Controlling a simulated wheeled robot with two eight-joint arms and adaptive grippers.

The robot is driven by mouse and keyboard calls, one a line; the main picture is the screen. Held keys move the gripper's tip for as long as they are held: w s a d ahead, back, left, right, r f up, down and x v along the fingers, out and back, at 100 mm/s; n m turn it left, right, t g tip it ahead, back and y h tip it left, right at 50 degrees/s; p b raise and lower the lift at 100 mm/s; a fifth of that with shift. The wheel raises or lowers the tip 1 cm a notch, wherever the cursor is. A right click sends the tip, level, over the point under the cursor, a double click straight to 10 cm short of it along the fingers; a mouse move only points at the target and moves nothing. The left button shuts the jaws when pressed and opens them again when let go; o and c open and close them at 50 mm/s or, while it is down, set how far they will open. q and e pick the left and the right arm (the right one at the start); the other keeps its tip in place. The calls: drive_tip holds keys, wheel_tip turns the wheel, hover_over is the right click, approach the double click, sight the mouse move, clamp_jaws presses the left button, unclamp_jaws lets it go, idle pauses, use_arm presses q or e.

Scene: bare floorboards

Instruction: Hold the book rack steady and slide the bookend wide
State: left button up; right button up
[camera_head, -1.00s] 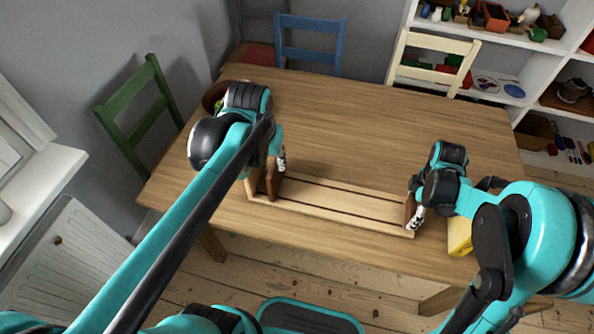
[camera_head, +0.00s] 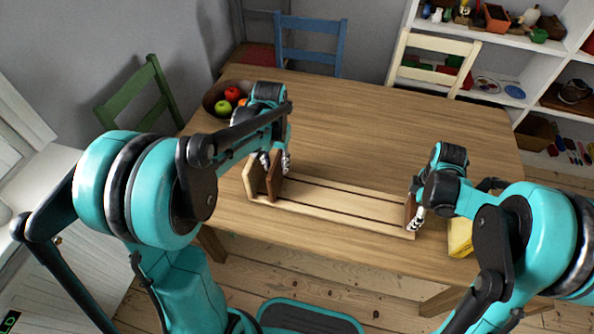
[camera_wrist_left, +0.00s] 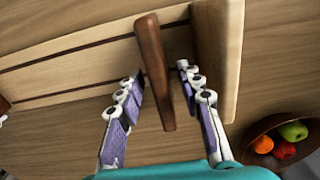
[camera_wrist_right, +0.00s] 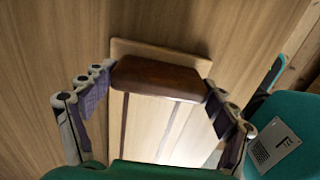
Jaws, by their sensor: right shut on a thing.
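The book rack (camera_head: 335,210) lies on the table, with pale slats and a pale end board (camera_head: 250,181) at its left end. A dark brown bookend (camera_head: 273,180) stands on the slats just right of that board. My left gripper (camera_head: 276,161) is open, with its fingers on either side of this bookend; in the left wrist view (camera_wrist_left: 160,72) gaps show on both sides. My right gripper (camera_head: 416,214) is shut on a dark brown panel (camera_wrist_right: 160,76) at the rack's right end, beside a pale board (camera_wrist_right: 160,48). Its contact points are partly hidden.
A bowl (camera_head: 212,101) with several fruits stands at the table's back left, near my left gripper. A yellow object (camera_head: 460,238) lies right of the rack, by my right arm. The wooden table (camera_head: 360,130) behind the rack is clear. Chairs stand around it.

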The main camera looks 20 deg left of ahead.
use_arm(q)
drive_tip(key=shift+f, duration=2.1)
clamp_jaws()
drive_tip(key=d, duration=1.5)
drive_tip(key=shift+d, duration=0.15)
use_arm(e)
drive_tip(key=shift+a, duration=0.1)
use_arm(q)
unclamp_jaws()
